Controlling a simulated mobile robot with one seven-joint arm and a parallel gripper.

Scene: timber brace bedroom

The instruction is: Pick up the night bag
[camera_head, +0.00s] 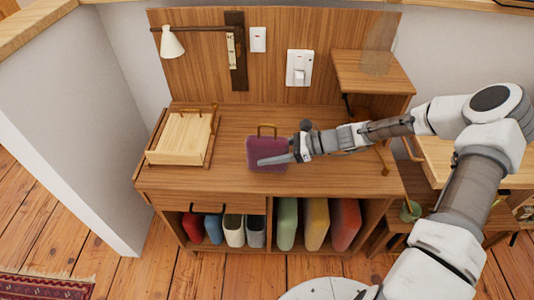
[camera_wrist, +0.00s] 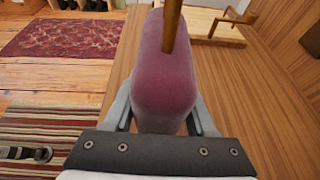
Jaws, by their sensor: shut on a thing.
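The night bag (camera_head: 262,148) is a small purple bag with a tan-gold handle on top. In the head view it stands upright at the front of the wooden cabinet top (camera_head: 225,165). I cannot tell whether its base touches the wood. My gripper (camera_head: 268,161) reaches in from the right, low across the bag's front face. In the wrist view the bag (camera_wrist: 165,85) fills the space between the two fingers of my gripper (camera_wrist: 163,118), one on each side. The gripper is shut on it. The handle (camera_wrist: 172,25) rises toward the camera. The bag's lower part is hidden.
A pale wooden tray-like box (camera_head: 182,138) sits at the left of the top. A wooden back panel (camera_head: 200,60) holds a lamp (camera_head: 171,42) and switches. A raised shelf (camera_head: 372,72) is at right. Several coloured upright items fill the compartments below, including a green one (camera_head: 287,224).

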